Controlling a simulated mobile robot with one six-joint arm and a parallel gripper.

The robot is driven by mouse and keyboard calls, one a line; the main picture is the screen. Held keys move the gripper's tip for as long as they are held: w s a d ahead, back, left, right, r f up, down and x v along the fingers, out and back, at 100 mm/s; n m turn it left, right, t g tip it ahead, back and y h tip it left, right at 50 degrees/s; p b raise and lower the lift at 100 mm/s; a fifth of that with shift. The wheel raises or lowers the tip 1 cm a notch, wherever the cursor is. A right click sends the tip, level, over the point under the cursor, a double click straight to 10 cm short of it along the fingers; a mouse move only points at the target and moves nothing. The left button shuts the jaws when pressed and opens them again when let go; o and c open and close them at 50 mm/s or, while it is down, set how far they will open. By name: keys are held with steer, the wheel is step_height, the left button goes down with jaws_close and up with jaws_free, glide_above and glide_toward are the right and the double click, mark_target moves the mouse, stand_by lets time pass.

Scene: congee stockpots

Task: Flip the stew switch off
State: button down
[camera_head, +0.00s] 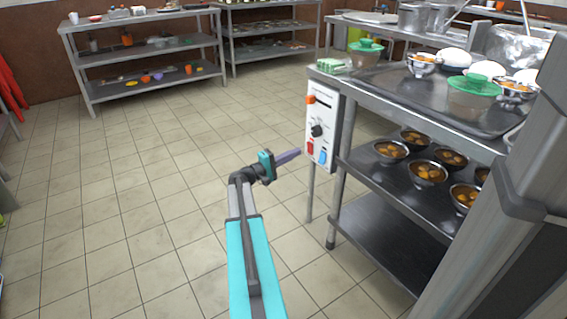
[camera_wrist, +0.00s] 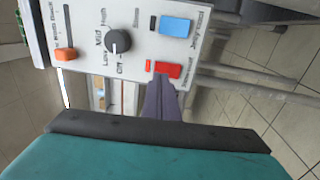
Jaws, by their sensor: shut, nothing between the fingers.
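A white control panel (camera_head: 321,118) is fixed to the front corner of the metal table. It carries a red rocker switch (camera_head: 310,147), a blue rocker switch (camera_head: 322,155), a black knob (camera_head: 316,130) and an orange slider (camera_head: 311,99). My gripper (camera_head: 297,152) is shut and empty, with its purple fingers pointing at the lower part of the panel. In the wrist view the fingertips (camera_wrist: 160,80) overlap the lower edge of the red switch (camera_wrist: 168,69); I cannot tell whether they touch. The blue switch (camera_wrist: 175,26) is clear of them. The switch labels are too blurred to read surely.
The metal table (camera_head: 392,85) behind the panel holds a green-lidded container (camera_head: 473,99) and bowls. Several bowls of stew stand on its middle shelf (camera_head: 372,170). A shelf rack (camera_head: 150,60) stands at the back left. The tiled floor to the left is clear.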

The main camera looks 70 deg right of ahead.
mark_target(309, 146)
steer(key=shift+b+x, duration=0.7)
steer(key=shift+x, duration=1.25)
